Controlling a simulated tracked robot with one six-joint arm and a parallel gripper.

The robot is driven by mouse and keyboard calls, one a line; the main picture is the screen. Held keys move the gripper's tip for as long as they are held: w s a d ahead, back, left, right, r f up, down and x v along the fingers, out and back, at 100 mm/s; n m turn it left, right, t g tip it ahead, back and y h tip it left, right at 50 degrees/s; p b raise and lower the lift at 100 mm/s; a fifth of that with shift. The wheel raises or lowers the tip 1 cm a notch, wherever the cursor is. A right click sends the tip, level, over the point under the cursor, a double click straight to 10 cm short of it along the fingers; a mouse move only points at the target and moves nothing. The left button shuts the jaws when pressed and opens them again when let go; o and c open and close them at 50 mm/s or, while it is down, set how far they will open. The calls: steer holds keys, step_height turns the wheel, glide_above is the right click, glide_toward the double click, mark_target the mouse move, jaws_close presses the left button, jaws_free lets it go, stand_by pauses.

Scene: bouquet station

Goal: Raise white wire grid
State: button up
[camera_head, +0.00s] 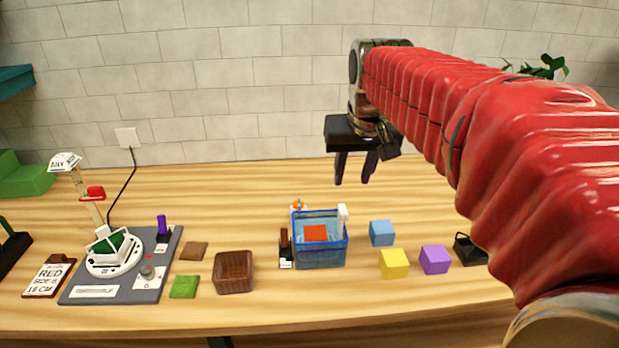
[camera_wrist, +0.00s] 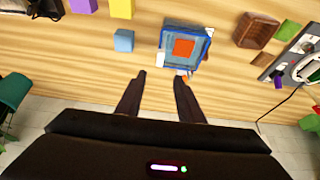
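I cannot make out a white wire grid for certain in either view. A blue open bin (camera_head: 320,254) stands on the table, with an orange-red square (camera_head: 316,233) inside it. A white upright piece (camera_head: 342,216) is at its right rim. The bin (camera_wrist: 168,62) and the square (camera_wrist: 184,48) also show in the wrist view, with small white parts at the bin's corners. My gripper (camera_head: 352,181) is open and empty, above and behind the bin. Its two dark fingers are apart in the wrist view (camera_wrist: 159,76).
Blue (camera_head: 382,233), yellow (camera_head: 394,264) and purple (camera_head: 435,260) cubes sit right of the bin. A brown basket (camera_head: 234,272) is left of it. A grey board (camera_head: 125,285) carries a white ring device (camera_head: 104,262).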

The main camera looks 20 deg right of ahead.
mark_target(343, 209)
steer(key=x, duration=1.4)
steer(key=shift+r, duration=0.1)
jaws_close()
stand_by(0.6)
